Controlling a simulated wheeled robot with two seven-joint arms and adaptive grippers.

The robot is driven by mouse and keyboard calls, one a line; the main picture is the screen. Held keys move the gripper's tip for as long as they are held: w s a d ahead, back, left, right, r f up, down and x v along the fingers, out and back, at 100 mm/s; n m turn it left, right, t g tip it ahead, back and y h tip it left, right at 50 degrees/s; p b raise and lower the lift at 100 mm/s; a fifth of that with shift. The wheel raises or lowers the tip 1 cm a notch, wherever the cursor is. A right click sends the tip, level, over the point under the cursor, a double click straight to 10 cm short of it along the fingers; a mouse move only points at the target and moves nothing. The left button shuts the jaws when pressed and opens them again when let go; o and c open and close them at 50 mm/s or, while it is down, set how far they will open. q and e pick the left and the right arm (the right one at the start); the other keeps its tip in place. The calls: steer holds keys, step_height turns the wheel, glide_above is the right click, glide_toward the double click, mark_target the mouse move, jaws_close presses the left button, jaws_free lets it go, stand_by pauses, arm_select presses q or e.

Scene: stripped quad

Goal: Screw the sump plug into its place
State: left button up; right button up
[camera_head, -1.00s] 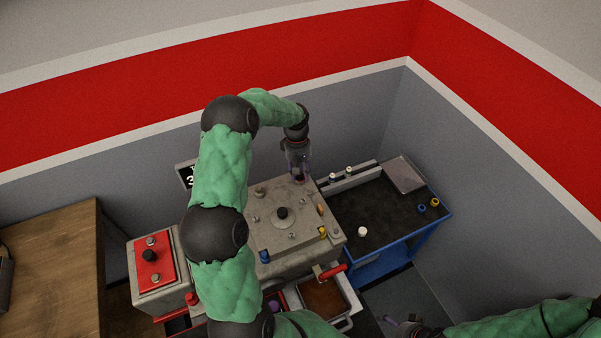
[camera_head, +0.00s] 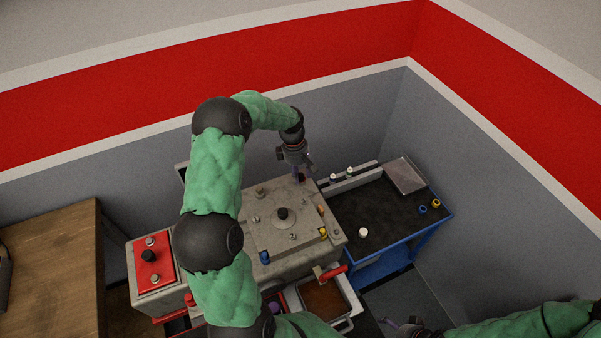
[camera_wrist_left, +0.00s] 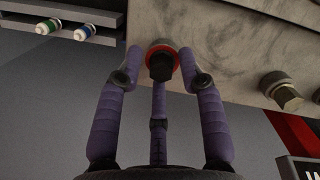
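In the left wrist view, a dark hex-headed plug (camera_wrist_left: 161,66) with a red ring sits against the edge of the grey metal block (camera_wrist_left: 225,40). The block (camera_head: 260,225) also shows in the head view. My left gripper (camera_wrist_left: 162,72) has its purple fingers spread around the plug, with small gaps visible at both sides. Whether the third finger touches it I cannot tell. In the head view, my left gripper (camera_head: 298,172) points down at the block's far edge, and the plug is not clear there. My right gripper (camera_head: 402,326) is at the bottom edge, small and partly hidden.
A brass-coloured bolt (camera_wrist_left: 285,92) sits on the block to the right of the plug. A blue trolley (camera_head: 385,225) with a dark top stands right of the block, holding a white cap (camera_head: 363,232) and small rings. A red-topped box (camera_head: 152,262) stands left. A tray (camera_head: 322,298) is in front.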

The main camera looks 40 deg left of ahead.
arm_select(q)
steer(key=shift+n+t, duration=0.3)
steer(key=shift+n, duration=2.1)
jaws_close()
steer(key=shift+m, duration=1)
steer(key=shift+m, duration=1.1)
steer(key=shift+r, duration=0.1)
